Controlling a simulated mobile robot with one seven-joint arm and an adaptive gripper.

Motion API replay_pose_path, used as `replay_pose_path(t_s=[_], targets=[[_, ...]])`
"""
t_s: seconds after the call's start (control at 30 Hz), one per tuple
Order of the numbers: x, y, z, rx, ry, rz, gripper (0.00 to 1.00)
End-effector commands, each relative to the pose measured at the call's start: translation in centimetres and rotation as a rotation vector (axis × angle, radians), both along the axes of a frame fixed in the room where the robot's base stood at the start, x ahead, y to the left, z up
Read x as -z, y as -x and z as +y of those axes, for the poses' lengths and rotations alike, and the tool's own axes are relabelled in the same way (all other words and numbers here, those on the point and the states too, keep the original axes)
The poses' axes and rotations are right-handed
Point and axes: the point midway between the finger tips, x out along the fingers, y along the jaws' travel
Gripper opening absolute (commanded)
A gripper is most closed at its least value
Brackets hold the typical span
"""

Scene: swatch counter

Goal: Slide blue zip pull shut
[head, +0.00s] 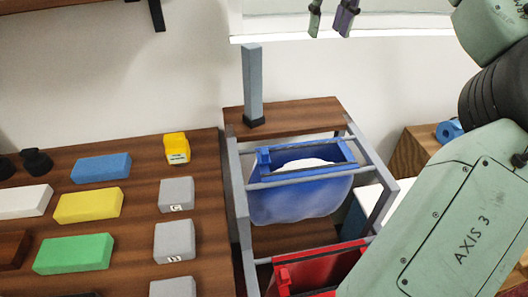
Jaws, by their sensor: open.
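The blue zip pull (263,156) is a small blue block at the left end of the zip track on the blue pouch (300,203). The pouch hangs in a grey metal frame, and its mouth gapes right of the pull, with something white (305,164) showing inside. My gripper (330,24) shows only as two fingertips at the top edge, apart and with nothing between them. It is above and to the right of the pull, well clear of it. The rest of my gripper is out of view.
A grey post (252,88) stands behind the pull. Grey frame bars (308,178) run close around the pouch. A red pouch (318,268) hangs in front, partly hidden by my arm. Coloured blocks (88,205) cover the left counter. Open air lies above the pouch.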

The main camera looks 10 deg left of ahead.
Motion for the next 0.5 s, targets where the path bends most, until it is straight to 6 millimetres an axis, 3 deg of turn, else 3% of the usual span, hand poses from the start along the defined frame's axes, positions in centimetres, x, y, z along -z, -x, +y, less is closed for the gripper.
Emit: replay_pose_path(t_s=[0.13, 0.23, 0.4, 0.5], targets=[[4.4, 3.9, 3.3, 0.018, -0.021, -0.024, 0.33], [6.9, 8.1, 5.5, 0.056, -0.042, -0.068, 0.33], [10.1, 14.5, 7.2, 0.134, -0.080, -0.158, 0.33], [11.0, 16.8, 7.4, 0.172, -0.098, -0.197, 0.33]])
